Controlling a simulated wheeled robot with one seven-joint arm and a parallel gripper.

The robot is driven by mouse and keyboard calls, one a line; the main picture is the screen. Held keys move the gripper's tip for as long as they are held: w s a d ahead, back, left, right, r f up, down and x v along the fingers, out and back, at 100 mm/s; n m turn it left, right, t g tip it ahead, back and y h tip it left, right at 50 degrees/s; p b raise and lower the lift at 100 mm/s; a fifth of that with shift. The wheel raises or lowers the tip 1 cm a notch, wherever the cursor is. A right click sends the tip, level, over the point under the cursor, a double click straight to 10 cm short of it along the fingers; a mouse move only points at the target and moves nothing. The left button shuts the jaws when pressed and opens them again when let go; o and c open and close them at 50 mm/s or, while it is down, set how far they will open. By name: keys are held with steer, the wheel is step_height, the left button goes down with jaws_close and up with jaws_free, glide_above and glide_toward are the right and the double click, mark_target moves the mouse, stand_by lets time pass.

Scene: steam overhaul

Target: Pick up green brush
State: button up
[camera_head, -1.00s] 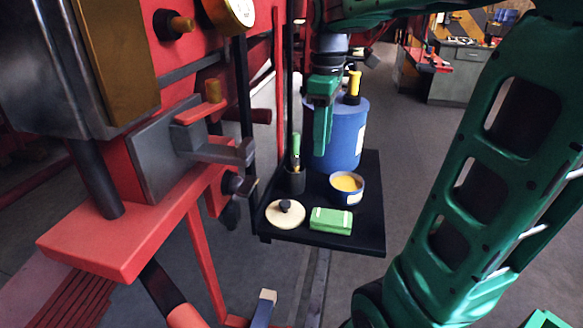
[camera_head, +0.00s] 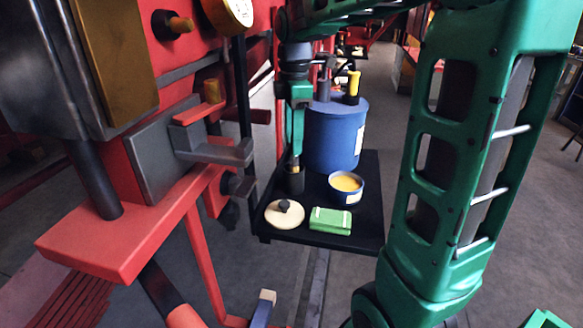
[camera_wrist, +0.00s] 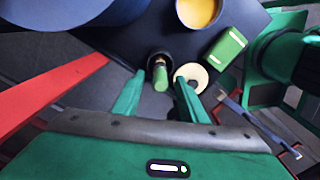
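The green brush (camera_wrist: 161,77) stands handle up in a small black cup (camera_head: 295,181); the cup also shows in the wrist view (camera_wrist: 159,58). My gripper (camera_head: 296,150) is just above the cup in the head view and hides most of the green handle. In the wrist view my gripper (camera_wrist: 158,88) is open, with one finger on each side of the handle. Gaps show between the fingers and the handle.
The black tray (camera_head: 370,215) also holds a blue drum (camera_head: 333,138), a tin of yellow stuff (camera_head: 346,188), a round cream lid (camera_head: 284,214) and a green box (camera_head: 331,221). Red machinery (camera_head: 110,235) stands close on the left.

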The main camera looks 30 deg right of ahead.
glide_above(294, 171)
steer(key=w, duration=0.1)
steer(key=f, duration=0.4)
steer(key=shift+d+f, duration=0.2)
steer(key=shift+d, duration=0.1)
jaws_close()
steer(key=shift+r, duration=0.15)
